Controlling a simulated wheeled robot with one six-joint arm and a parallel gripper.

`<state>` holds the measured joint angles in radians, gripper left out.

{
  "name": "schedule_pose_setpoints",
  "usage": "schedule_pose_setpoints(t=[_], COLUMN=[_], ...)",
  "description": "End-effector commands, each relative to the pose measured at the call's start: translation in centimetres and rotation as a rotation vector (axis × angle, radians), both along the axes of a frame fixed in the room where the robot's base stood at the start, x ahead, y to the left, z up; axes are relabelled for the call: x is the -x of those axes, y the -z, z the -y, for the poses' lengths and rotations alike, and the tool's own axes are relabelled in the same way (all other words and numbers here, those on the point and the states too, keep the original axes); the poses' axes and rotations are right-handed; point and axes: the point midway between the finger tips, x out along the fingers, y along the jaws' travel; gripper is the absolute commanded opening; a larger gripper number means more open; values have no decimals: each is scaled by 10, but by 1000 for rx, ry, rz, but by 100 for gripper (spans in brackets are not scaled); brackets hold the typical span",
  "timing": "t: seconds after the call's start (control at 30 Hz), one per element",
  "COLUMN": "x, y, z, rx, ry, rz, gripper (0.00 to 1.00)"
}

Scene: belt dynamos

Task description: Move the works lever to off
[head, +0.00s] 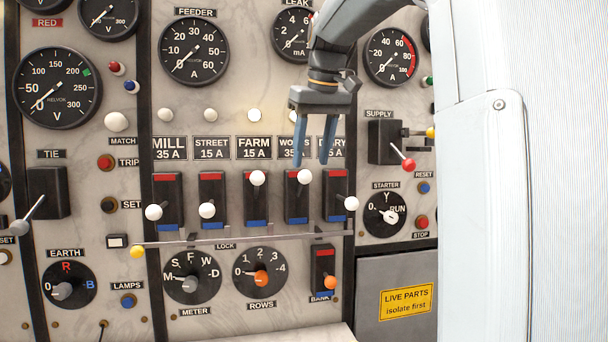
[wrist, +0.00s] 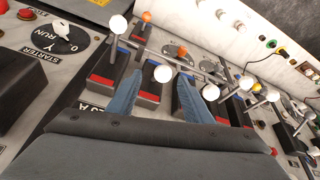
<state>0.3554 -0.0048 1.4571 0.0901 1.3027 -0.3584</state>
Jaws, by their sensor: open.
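The works lever has a white knob (head: 305,177) that stands up near the red top end of its black housing (head: 297,205); the blue end is at the bottom. Its label (head: 293,148) is partly covered by a finger. My gripper (head: 312,160) is open, with its blue fingers pointing down in front of the works and dairy labels, close above the works knob. In the wrist view the works knob (wrist: 162,73) shows between the tips of my open gripper (wrist: 160,76). Whether a finger touches it I cannot tell.
The farm knob (head: 257,178) is up beside it; the mill (head: 153,212), street (head: 207,210) and dairy (head: 351,203) knobs are lower. A lock bar (head: 230,239) with a yellow knob (head: 138,251) runs below the levers. An orange bank knob (head: 330,282) sits beneath.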

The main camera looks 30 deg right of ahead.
Motion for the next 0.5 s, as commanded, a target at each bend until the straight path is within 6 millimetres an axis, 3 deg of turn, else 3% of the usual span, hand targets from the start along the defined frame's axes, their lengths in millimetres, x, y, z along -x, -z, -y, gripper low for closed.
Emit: schedule_pose_setpoints(t=[0.3,0.5], x=[-19,-25], y=[45,59], z=[-3,-2], rx=[-2,-1], ry=[-9,-7], rz=[-3,-2], gripper=[46,46])
